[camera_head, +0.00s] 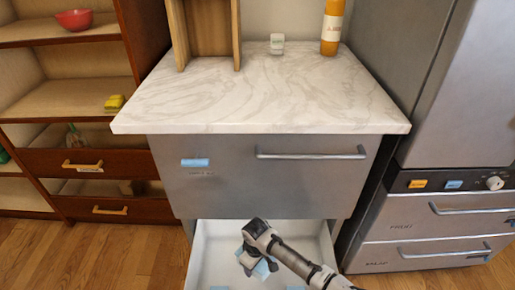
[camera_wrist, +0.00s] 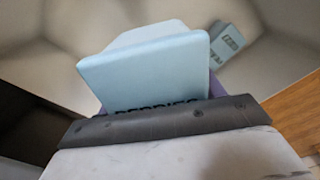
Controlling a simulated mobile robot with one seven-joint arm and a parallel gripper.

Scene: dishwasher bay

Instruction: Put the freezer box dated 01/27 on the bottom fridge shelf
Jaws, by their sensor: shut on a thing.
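My gripper (camera_head: 256,264) reaches down into an open white drawer (camera_head: 205,255) below the counter. It is shut on a light blue box, which shows in the wrist view (camera_wrist: 145,72) with dark lettering like "BERRIES" partly covered by a dark finger. Something purple (camera_wrist: 217,86) shows just behind the box. A second pale box (camera_wrist: 226,42) with small dark print lies beyond it in the drawer. I can read no date on either box. No fridge shelf can be made out in these views.
The drawer's walls stand close around my gripper, under a closed grey front (camera_head: 265,185) with a bar handle. The marble counter (camera_head: 250,95) is above. A grey appliance (camera_head: 430,225) with closed drawers stands right. An open wooden shelf unit (camera_head: 75,90) stands left.

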